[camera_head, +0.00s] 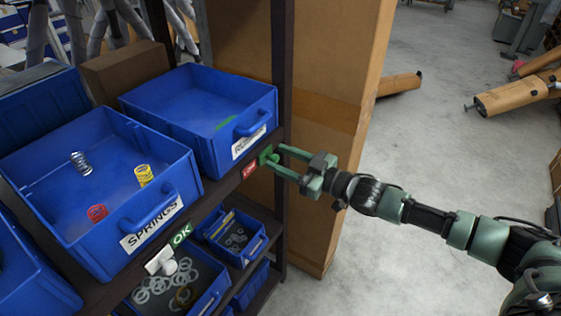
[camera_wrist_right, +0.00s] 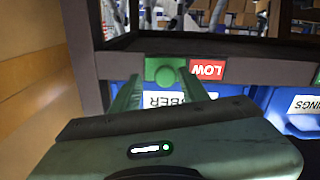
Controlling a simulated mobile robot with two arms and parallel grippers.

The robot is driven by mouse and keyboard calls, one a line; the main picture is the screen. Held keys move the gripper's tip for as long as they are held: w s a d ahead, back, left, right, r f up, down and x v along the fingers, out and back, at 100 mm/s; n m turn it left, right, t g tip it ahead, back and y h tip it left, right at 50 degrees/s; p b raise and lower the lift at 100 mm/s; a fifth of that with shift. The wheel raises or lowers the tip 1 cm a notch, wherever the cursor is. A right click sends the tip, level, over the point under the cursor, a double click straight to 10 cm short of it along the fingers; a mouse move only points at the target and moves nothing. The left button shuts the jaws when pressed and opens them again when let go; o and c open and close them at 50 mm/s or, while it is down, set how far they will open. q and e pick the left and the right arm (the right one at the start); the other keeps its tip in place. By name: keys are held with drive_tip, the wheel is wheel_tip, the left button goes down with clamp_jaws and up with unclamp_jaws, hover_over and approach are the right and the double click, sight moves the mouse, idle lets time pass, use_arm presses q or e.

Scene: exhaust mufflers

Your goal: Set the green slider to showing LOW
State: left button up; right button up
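The green slider (camera_head: 264,153), a small green plate with a round knob, sits on the front edge of the shelf below the RUBBER bin. Beside it the red LOW label (camera_head: 249,171) is exposed; its word reads clearly in the right wrist view (camera_wrist_right: 207,69). My right gripper (camera_head: 274,157) is at the slider, its two fingers on either side of the knob. In the right wrist view the fingers are apart, with the green knob (camera_wrist_right: 165,75) between them and a visible gap; contact is not clear. My left gripper is not in view.
On the same edge, a white slider (camera_head: 160,262) sits beside a green OK label (camera_head: 181,235). Blue bins, SPRINGS (camera_head: 65,220) and RUBBER (camera_head: 180,127), stand on the shelf. A dark post (camera_head: 282,70) and cardboard box (camera_head: 340,90) stand close to my right gripper.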

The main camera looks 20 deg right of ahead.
drive_tip(key=shift+f, duration=0.15)
drive_tip(key=shift+s+d+f, duration=0.1)
drive_tip(key=shift+s+d, duration=0.2)
drive_tip(key=shift+s, duration=0.2)
drive_tip(key=b+v, duration=0.1)
drive_tip(key=v, duration=0.5)
drive_tip(key=shift+s+d+b, duration=0.25)
drive_tip(key=shift+d+b, duration=0.05)
